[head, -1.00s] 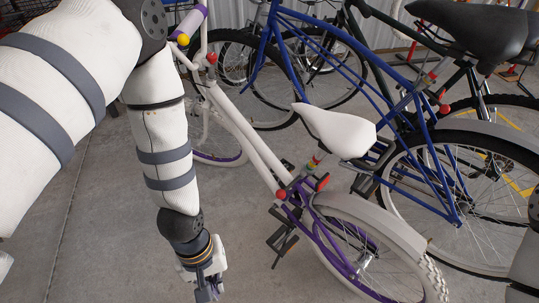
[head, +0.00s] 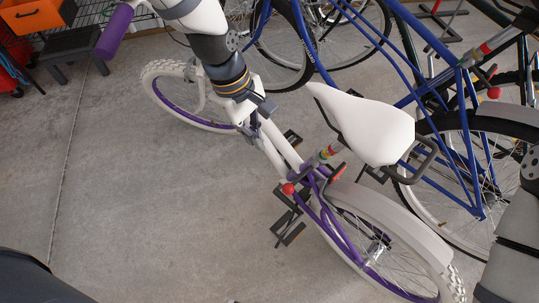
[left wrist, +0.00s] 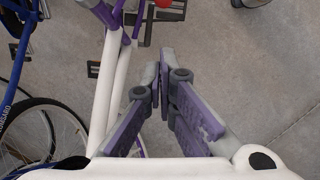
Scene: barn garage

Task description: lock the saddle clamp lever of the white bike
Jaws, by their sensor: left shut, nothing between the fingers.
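The white bike (head: 272,150) stands with its white saddle (head: 365,125) right of centre in the head view. Below the saddle is a seat post with coloured bands (head: 327,152). At its clamp I see a red ball (head: 288,188) and a red tab (head: 338,171); I cannot tell the lever's exact angle. A red ball (left wrist: 192,2) also shows at the top edge of the left wrist view. My left gripper (head: 262,110) is over the front of the bike's frame, apart from the clamp. In the left wrist view its fingers (left wrist: 163,65) are shut and empty. My right gripper is out of view.
A blue bike (head: 465,130) stands close behind the saddle, with other wheels at the top. A purple handlebar grip (head: 115,30) is at upper left, near an orange box (head: 35,15). The concrete floor (head: 130,210) at left is clear.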

